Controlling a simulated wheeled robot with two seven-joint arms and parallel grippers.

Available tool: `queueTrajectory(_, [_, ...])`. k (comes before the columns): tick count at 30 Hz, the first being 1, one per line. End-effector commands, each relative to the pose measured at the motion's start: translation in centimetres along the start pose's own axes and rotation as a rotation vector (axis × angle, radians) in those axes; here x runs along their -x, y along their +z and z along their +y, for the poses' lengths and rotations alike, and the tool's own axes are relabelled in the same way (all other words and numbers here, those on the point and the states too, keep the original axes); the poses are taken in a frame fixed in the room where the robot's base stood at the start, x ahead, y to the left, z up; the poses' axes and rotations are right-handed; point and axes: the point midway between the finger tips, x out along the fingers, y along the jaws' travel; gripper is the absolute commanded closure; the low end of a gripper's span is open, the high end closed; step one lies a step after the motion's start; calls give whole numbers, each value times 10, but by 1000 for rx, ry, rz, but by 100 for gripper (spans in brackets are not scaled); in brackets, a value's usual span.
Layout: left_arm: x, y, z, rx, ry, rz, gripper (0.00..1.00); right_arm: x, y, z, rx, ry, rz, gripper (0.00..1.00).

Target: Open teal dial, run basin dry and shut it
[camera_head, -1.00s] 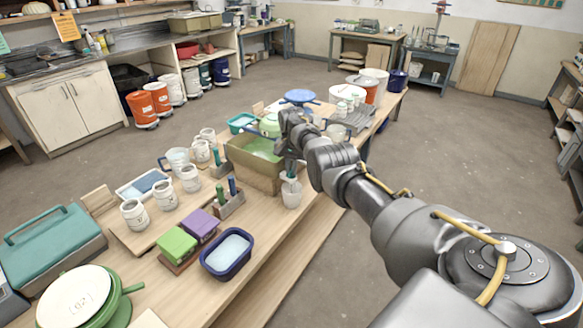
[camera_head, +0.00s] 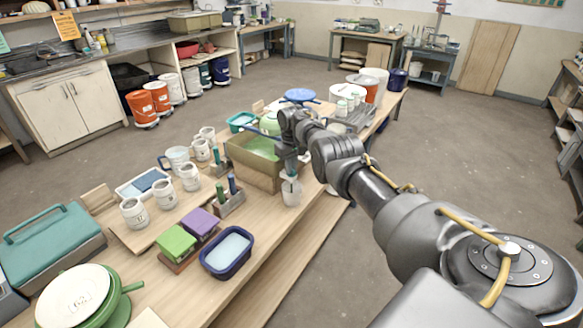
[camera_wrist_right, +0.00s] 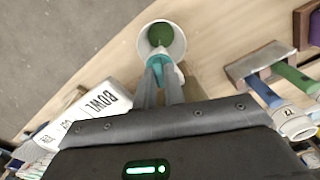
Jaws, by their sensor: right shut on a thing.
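The basin (camera_head: 262,181) is a tan box with green liquid (camera_head: 262,147) in it, standing on the wooden table. My right gripper (camera_head: 290,166) is at the basin's right front side. In the right wrist view its fingers (camera_wrist_right: 160,82) are shut on the teal dial (camera_wrist_right: 158,63). A white cup (camera_head: 291,195) stands just below the dial. In the right wrist view the cup (camera_wrist_right: 180,38) has dark green in its mouth. I cannot tell whether liquid is flowing. My left gripper is not in view.
A tool holder (camera_head: 228,205) with green- and blue-handled tools is left of the cup. A navy tub (camera_head: 226,271), green and purple blocks and several white mugs are nearer or further left. A blue lid (camera_head: 300,95) is behind the basin. The floor right of the table is clear.

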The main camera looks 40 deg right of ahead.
Motion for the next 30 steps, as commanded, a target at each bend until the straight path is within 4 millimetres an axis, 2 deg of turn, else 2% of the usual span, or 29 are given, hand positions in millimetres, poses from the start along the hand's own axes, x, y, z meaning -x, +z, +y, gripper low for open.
queueTrajectory(11, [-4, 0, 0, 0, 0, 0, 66, -1, 0, 0, 139, 0, -1, 100])
queueTrajectory(26, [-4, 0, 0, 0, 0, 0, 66, -1, 0, 0, 155, 0, -1, 100])
queueTrajectory(27, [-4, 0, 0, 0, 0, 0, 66, -1, 0, 0, 155, 0, -1, 87])
queueTrajectory(30, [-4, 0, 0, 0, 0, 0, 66, 0, 0, 0, 154, 0, -1, 73])
